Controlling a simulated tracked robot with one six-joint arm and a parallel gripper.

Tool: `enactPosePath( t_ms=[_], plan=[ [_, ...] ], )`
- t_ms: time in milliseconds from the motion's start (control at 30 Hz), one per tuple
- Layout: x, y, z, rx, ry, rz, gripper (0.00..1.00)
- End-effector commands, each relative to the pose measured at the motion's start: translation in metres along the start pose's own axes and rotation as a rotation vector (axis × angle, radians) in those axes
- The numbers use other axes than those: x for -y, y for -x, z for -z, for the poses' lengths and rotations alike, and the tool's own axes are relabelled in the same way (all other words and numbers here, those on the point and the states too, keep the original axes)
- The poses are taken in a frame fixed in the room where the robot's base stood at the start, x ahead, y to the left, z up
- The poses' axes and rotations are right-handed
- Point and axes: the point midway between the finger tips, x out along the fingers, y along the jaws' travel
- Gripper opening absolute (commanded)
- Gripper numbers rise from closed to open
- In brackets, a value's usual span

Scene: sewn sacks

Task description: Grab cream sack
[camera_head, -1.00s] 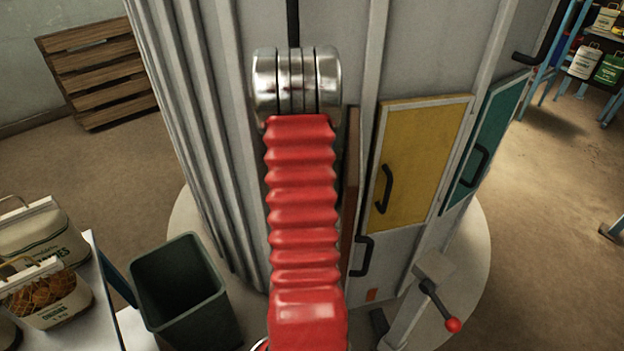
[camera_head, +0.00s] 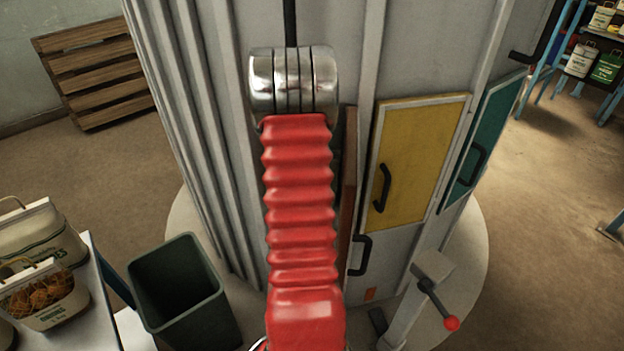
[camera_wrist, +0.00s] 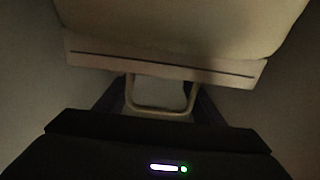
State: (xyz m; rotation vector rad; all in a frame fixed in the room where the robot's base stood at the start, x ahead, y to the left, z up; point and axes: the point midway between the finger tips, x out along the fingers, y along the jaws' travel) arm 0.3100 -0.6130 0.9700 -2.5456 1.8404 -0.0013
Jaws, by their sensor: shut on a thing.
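In the dim wrist view, a pale cream sack (camera_wrist: 180,25) fills the top, with its flat sewn top band (camera_wrist: 165,62) facing me. A cream loop handle (camera_wrist: 160,112) comes off this band toward my gripper (camera_wrist: 156,95). The dark fingers stand on both sides of the loop, and my gripper is shut on the handle. The sack's far end and any print on it are out of sight. In the head view, my red arm sleeve hides the gripper and this sack.
A grey ribbed cabinet with a yellow door (camera_head: 420,165) and a teal door (camera_head: 482,140) stands close ahead. A dark bin (camera_head: 178,295) and a table with sacks (camera_head: 40,245) are at left. A red-knobbed lever (camera_head: 451,323) sticks out at lower right. Open floor lies right.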

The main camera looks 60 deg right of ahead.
Motion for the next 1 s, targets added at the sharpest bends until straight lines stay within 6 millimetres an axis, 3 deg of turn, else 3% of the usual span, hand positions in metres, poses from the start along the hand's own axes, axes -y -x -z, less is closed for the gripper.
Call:
enactPosePath(
  t_ms=[700,1000],
  plan=[
    [-0.0025,0.0000,-0.0001,0.000,0.000,-0.004,0.02],
    [-0.0018,-0.0015,0.0056,-0.012,-0.002,-0.003,0.00]
  ],
)
